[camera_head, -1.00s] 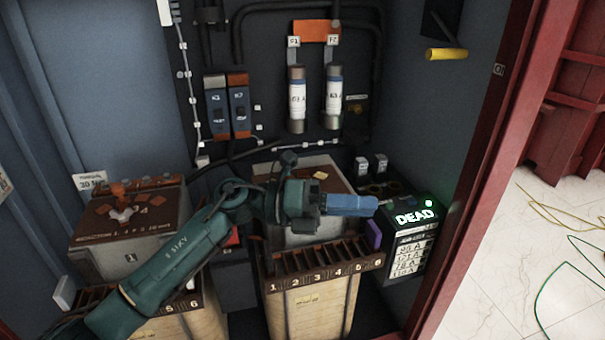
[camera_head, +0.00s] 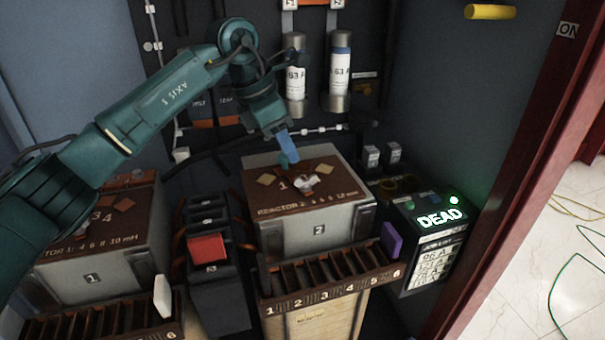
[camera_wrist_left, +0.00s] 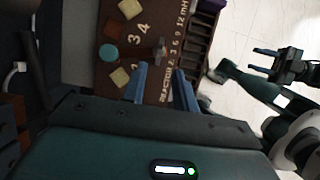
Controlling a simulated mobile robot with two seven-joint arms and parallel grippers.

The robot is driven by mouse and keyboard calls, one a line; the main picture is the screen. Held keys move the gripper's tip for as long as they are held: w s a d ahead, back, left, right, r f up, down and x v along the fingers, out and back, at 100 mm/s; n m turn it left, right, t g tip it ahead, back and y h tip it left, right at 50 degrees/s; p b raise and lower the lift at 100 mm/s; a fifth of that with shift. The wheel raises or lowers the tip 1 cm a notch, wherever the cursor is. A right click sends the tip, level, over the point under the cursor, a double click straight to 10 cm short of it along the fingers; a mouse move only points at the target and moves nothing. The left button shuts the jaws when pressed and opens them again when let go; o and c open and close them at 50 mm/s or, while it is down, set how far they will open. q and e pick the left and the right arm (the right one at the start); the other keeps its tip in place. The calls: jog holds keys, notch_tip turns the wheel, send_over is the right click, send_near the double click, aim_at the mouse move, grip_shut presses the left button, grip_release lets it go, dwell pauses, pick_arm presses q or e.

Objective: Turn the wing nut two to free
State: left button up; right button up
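Wing nut two (camera_head: 306,183) is a small silver winged piece on the brown top plate of the reactor box (camera_head: 300,236) marked 2. In the left wrist view the wing nut (camera_wrist_left: 158,50) lies just ahead of the fingertips, roughly between their lines. My left gripper (camera_head: 289,159) points down over the back of the plate. In the wrist view its blue fingers (camera_wrist_left: 161,70) are apart with nothing between them. I cannot tell its exact height above the nut. My right gripper (camera_wrist_left: 256,60) shows at the right of the wrist view, fingers apart and empty, away from the box.
A teal disc (camera_wrist_left: 108,53) and tan diamond-shaped plates (camera_wrist_left: 130,9) surround the nut. A slotted rack (camera_head: 330,272) with a purple block (camera_head: 391,241) stands in front. A lit DEAD display box (camera_head: 440,218) is to the right, and reactor box one (camera_head: 92,281) is left.

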aim_at(304, 177)
pick_arm(q)
jog(key=x, duration=0.8)
jog(key=shift+c, duration=0.2)
grip_shut()
